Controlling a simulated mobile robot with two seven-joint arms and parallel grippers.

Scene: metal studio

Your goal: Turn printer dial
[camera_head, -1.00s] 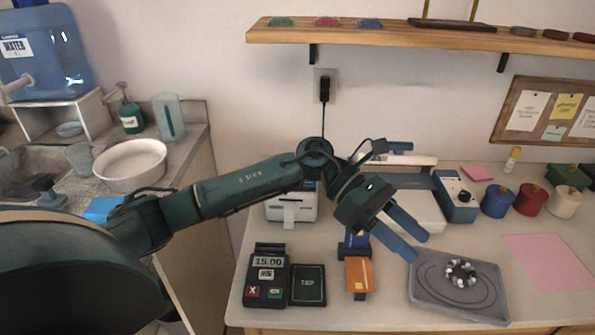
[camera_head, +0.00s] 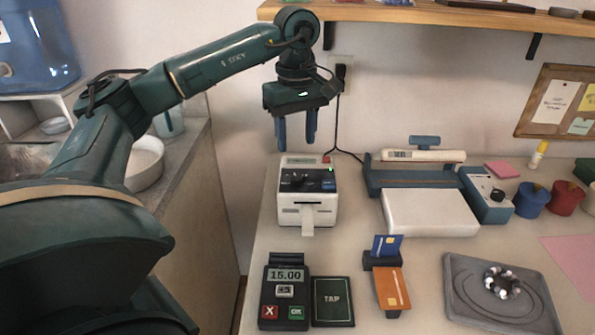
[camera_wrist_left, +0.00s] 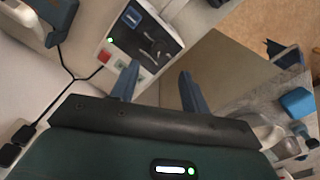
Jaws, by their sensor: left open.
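The printer (camera_head: 308,193) is a small white box with a dark top panel, standing at the table's back left with a paper strip out of its front. Its dial (camera_head: 296,178) is a small dark knob on that panel; in the left wrist view the dial (camera_wrist_left: 157,50) lies beyond the fingertips. My left gripper (camera_head: 296,146) hangs above and behind the printer, fingers down, open and empty, apart from the dial. The left gripper also shows in the left wrist view (camera_wrist_left: 158,80). My right gripper is not in view.
A card terminal (camera_head: 286,296) and black TAP pad (camera_head: 333,300) stand in front of the printer. A card holder (camera_head: 382,260) with cards is right of them. A white and blue device (camera_head: 428,211) stands right of the printer. A power cord runs behind. A wooden shelf (camera_head: 430,12) is overhead.

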